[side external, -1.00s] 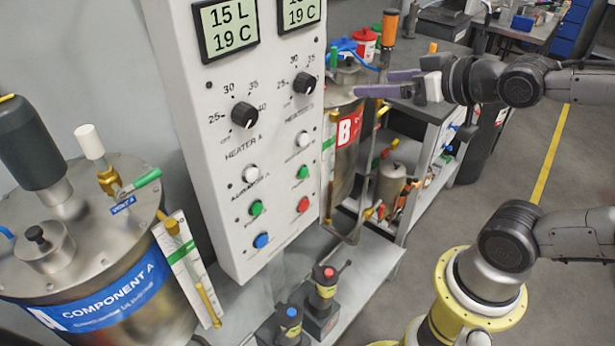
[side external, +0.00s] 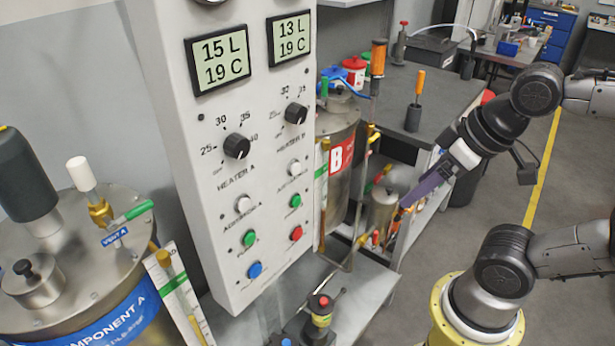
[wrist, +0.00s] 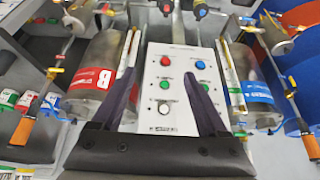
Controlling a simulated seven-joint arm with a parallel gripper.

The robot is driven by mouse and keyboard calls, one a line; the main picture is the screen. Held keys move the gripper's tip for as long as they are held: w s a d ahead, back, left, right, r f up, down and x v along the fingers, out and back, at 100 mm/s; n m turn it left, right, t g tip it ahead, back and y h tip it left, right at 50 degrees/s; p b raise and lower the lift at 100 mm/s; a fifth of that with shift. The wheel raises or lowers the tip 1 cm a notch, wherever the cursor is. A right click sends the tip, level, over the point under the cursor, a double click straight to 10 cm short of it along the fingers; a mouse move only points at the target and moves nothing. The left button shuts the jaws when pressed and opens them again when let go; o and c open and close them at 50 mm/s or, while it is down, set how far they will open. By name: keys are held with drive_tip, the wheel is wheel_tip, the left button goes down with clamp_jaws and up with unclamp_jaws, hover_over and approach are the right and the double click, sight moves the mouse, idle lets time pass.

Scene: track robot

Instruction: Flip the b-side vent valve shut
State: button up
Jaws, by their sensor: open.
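The B tank (side external: 338,190), steel with a red "B" label, stands behind the right edge of the control panel in the side view. It also shows in the wrist view (wrist: 95,75), left of the panel. A small green piece (side external: 324,88) shows at its lid beside the panel edge; I cannot tell if it is the vent valve's lever. The B-side vent valve is not clearly visible. My gripper (side external: 405,205) is open and empty, right of the B tank and apart from it, purple fingers pointing down-left. In the wrist view its fingers (wrist: 162,90) stand apart before the panel.
The control panel (side external: 225,190) stands between the tanks. The A tank (side external: 110,270) has a green lever (side external: 139,210) by its vent label. A grey workbench (side external: 445,95) holds an orange-handled tool (side external: 420,85). A vertical pipe (side external: 362,195) stands beside the B tank. Open floor lies right.

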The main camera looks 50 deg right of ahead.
drive_tip(key=shift+c, duration=1.1)
drive_tip(key=shift+s, duration=0.2)
drive_tip(key=shift+c, duration=1.2)
drive_tip(key=r, duration=0.2)
drive_tip(key=w+a+r+n+y, duration=0.1)
drive_tip(key=r, duration=0.1)
drive_tip(key=a+r+n, duration=0.1)
drive_tip(key=shift+w+a+r, duration=0.1)
drive_tip(key=shift+w+r, duration=0.25)
drive_tip(key=shift+r, duration=0.05)
clamp_jaws()
drive_tip(key=w+d+r+n+g+y, duration=0.1)
drive_tip(key=w+d+r+y, duration=0.1)
drive_tip(key=w+r, duration=1)
drive_tip(key=w+d+r+y, duration=0.2)
drive_tip(key=w+d, duration=0.7)
drive_tip(key=w+d+f+m, duration=0.1)
drive_tip(key=d+f+m, duration=0.1)
drive_tip(key=d, duration=0.7)
drive_tip(key=w+d+f+m+t, duration=0.1)
drive_tip(key=w+d+f+m, duration=0.1)
drive_tip(key=d+f, duration=0.3)
drive_tip(key=d, duration=0.4)
drive_tip(key=shift+d, duration=0.3)
